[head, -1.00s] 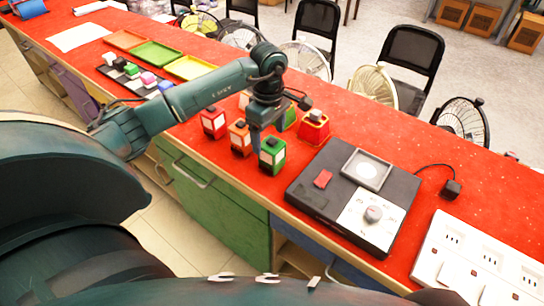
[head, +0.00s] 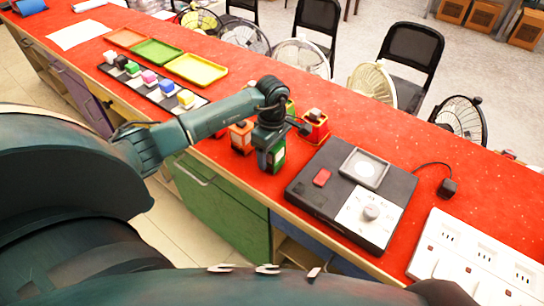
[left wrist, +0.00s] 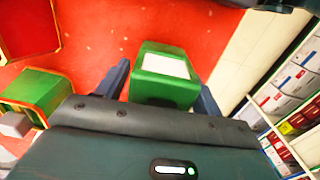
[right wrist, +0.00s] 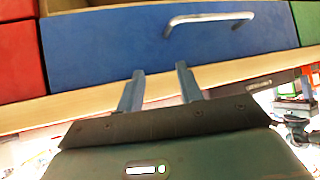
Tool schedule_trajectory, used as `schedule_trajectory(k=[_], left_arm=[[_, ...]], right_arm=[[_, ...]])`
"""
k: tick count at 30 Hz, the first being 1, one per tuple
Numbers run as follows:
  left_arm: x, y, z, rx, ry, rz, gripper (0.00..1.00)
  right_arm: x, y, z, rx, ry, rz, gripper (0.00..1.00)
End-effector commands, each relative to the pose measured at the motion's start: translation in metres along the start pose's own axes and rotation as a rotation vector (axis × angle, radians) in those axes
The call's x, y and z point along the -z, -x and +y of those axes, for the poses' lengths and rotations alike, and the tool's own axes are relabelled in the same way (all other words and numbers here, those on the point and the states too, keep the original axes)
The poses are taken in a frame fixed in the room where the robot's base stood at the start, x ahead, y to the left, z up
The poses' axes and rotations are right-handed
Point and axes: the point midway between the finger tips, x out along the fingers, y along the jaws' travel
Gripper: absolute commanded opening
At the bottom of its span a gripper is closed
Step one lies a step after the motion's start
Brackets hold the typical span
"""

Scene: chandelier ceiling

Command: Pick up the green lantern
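The green lantern (head: 278,156), with a white panel and dark top, stands upright on the red counter near its front edge. My left gripper (head: 270,150) is down over it and partly hides it. In the left wrist view the lantern (left wrist: 165,68) sits between the two fingers (left wrist: 162,92), which are spread on either side; firm contact is not visible. A second green lantern (left wrist: 35,95) shows to the left there, mostly hidden in the head view. My right gripper (right wrist: 160,88) is open and empty, facing a blue drawer (right wrist: 110,45).
An orange lantern (head: 240,138) stands left of the gripper and a red and yellow one (head: 315,128) behind right. A black device (head: 320,192) lies close on the right. Trays (head: 196,69) and colored blocks (head: 150,77) are at the left.

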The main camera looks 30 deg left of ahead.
Motion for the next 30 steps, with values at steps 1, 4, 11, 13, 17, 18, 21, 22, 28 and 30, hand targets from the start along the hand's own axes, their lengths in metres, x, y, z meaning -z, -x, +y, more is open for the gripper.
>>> schedule_trajectory(k=[1,4,11,13,17,18,21,22,28,30], left_arm=[[0.000,0.000,0.000,0.000,0.000,0.000,0.62],[0.000,0.000,0.000,0.000,0.000,0.000,0.54],[0.000,0.001,0.000,0.000,0.000,0.000,0.35],[0.000,0.001,0.000,0.000,0.000,0.000,0.30],[0.000,0.001,0.000,0.000,0.000,0.000,0.19],[0.000,0.001,0.000,0.000,0.000,0.000,0.16],[0.000,0.002,0.001,-0.003,0.000,0.000,0.14],[0.000,0.002,0.001,-0.003,0.000,0.000,0.14],[0.001,0.008,0.002,-0.006,0.000,0.000,0.14],[0.001,0.018,0.002,-0.007,-0.001,0.000,0.14]], right_arm=[[0.001,0.000,0.000,0.000,0.000,0.002,0.36],[0.002,0.000,0.000,0.000,0.000,0.004,0.36],[0.004,0.002,0.001,0.000,0.002,0.008,0.36],[0.004,0.002,0.001,0.000,0.002,0.008,0.36],[0.002,0.003,0.000,0.001,0.002,0.004,0.36],[0.001,0.003,0.000,0.001,0.002,0.003,0.36],[0.000,0.004,0.000,0.001,0.001,0.000,0.36],[0.000,0.004,0.000,0.001,0.001,0.000,0.36],[-0.002,0.003,0.000,0.002,0.001,-0.002,0.36],[-0.004,0.002,-0.001,0.002,0.002,-0.002,0.36]])
